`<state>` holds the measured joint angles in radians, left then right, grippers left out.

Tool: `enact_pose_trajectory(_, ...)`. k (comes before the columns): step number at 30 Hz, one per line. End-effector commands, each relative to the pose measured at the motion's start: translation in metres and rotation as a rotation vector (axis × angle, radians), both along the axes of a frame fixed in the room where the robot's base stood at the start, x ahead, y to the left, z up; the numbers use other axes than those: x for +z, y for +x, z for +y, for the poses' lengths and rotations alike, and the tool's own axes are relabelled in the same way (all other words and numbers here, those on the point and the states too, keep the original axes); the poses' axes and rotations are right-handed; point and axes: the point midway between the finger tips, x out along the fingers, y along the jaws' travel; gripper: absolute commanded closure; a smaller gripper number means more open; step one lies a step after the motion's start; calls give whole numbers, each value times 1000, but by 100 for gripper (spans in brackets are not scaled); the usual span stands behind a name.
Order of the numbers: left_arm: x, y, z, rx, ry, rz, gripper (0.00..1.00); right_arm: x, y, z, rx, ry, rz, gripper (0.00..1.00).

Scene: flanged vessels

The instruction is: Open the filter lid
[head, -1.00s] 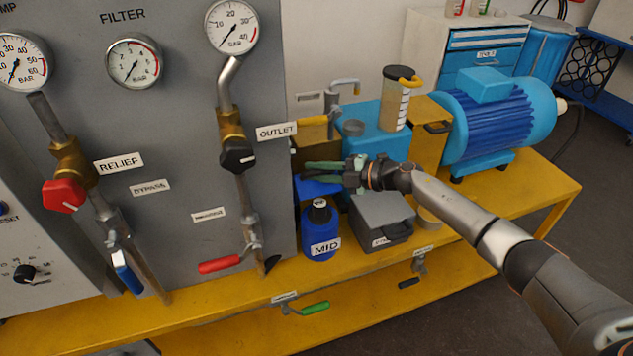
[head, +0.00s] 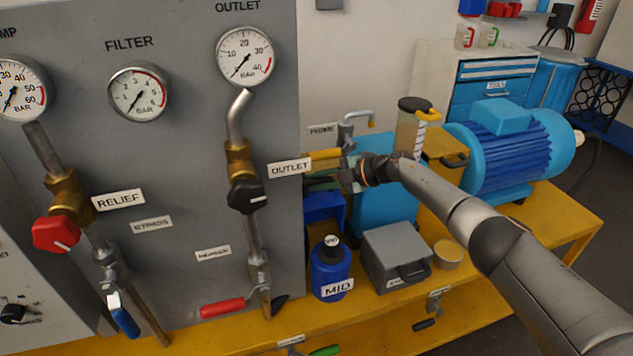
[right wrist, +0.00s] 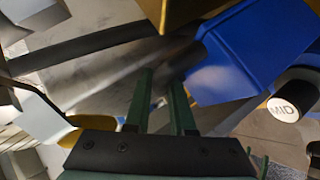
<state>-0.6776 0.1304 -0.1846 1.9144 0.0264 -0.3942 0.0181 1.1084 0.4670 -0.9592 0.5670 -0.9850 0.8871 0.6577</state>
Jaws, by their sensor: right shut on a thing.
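My right gripper (head: 325,181) reaches in from the right to a spot behind the panel's right edge, just above a blue box (head: 322,208). The OUTLET label and panel edge partly hide its green fingers. In the right wrist view, the fingers (right wrist: 162,82) close at a dark grey bar (right wrist: 188,52), beside the blue box (right wrist: 222,60). The fingers partly cover the contact. I cannot tell for certain which part is the filter lid. My left gripper is not in view.
A blue MID bottle (head: 331,270) and a grey lidded box (head: 395,256) stand in front on the yellow bench (head: 480,262). A clear canister (head: 408,130) and blue motor (head: 500,150) stand behind my arm. The gauge panel (head: 150,190) bounds the left.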

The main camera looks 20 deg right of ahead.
Motion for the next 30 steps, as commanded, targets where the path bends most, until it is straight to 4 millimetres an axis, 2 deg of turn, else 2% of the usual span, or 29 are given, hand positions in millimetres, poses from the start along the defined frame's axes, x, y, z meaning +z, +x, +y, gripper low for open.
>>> enact_pose_trajectory(13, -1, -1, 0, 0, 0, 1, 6, 1, 1, 0, 0, 1, -5, 100)
enact_pose_trajectory(14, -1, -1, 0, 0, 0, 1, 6, 1, 1, 0, 0, 1, -5, 77)
enact_pose_trajectory(21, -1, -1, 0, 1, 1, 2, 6, 0, 1, 0, 0, 0, -3, 50)
enact_pose_trajectory(30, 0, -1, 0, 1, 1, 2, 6, 0, -1, -2, 0, -1, -1, 48)
